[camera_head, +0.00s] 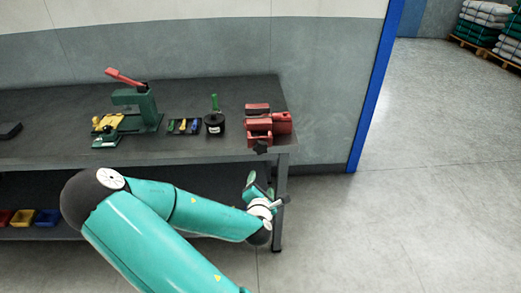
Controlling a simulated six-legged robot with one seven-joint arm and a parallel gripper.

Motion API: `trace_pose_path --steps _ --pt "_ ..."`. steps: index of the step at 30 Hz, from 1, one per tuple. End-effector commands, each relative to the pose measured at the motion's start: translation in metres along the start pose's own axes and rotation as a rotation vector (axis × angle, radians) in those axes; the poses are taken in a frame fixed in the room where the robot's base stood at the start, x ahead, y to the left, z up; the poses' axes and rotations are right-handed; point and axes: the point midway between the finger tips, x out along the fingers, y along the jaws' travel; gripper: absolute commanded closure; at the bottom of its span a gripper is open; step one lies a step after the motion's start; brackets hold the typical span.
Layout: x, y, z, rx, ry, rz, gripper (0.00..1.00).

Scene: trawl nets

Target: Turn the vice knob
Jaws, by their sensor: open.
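The red vice (282,124) stands on the dark workbench near its right end. Its dark star-shaped knob (261,147) sticks out at the front, over the bench's front edge. My gripper (279,200) is at the end of my teal arm, lower than the knob and a little to its right, in front of the bench's right leg. It is apart from the knob, open, and holds nothing that I can see. The fingers are small in this view and partly hidden by the wrist.
The workbench (210,93) also bears a green press with a red lever (147,104), a small tool tray (184,127), and a black pot with a green handle (215,122). Coloured bins (22,217) sit on the lower shelf. The floor at right (420,200) is clear.

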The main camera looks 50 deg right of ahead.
Motion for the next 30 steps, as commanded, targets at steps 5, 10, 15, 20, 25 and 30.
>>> trace_pose_path --steps 5,10,15,20,25,30 --pt "0.0 0.015 0.025 -0.304 -0.061 0.154 0.28" --pt "-0.002 0.025 0.032 -0.419 -0.084 0.219 0.28" --pt "0.01 0.029 0.033 -0.422 -0.086 0.223 0.28" --pt "0.037 0.035 0.034 -0.419 -0.088 0.222 0.28" --pt "0.07 0.043 0.035 -0.418 -0.087 0.222 0.28" --pt "0.102 0.05 0.036 -0.419 -0.087 0.221 0.28"
